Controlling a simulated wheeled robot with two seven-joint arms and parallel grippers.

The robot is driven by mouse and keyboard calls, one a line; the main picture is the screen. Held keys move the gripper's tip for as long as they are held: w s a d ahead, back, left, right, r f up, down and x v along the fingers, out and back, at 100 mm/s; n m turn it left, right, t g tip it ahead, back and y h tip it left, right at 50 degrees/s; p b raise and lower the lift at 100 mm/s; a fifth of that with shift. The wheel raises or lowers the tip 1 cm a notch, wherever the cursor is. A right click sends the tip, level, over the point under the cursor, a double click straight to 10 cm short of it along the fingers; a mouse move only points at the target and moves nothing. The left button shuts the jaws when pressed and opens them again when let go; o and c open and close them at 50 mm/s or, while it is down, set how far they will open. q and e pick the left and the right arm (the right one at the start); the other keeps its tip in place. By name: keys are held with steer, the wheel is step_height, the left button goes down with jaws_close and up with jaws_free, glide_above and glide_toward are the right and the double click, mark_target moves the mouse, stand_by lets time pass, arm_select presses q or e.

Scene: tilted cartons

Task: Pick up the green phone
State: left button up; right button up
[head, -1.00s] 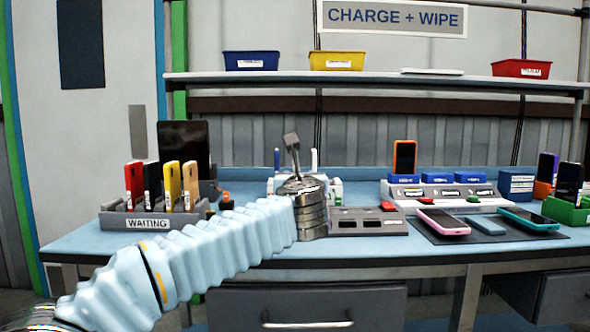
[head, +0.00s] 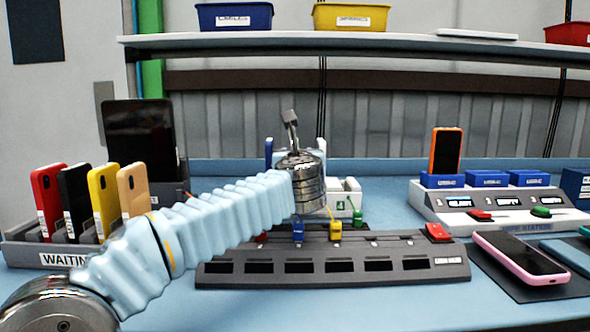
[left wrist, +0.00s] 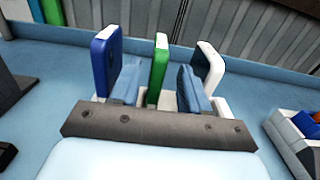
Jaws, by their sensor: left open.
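The green phone (left wrist: 157,68) stands upright in the left wrist view, between a blue phone (left wrist: 104,62) on its left and a white phone (left wrist: 209,66) on its right. My left gripper (left wrist: 159,84) is open, with one finger on each side of the green phone. Gaps show between the fingers and the phone. In the head view my left gripper (head: 290,124) is over the white rack (head: 345,198) at the back of the bench. The green phone is hidden there behind my wrist. My right gripper is not in view.
A grey cable holder (head: 335,268) lies in front of the rack. The waiting tray (head: 22,250) with several phones is at left. A charging station (head: 495,205) and a pink phone (head: 520,258) are at right. A shelf (head: 350,43) runs above.

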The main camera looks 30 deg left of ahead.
arm_select(q)
steer(key=p+x, duration=0.1)
steer(key=x, duration=0.4)
steer(key=shift+w+a+p, duration=0.3)
steer(key=shift+c, duration=0.2)
jaws_close()
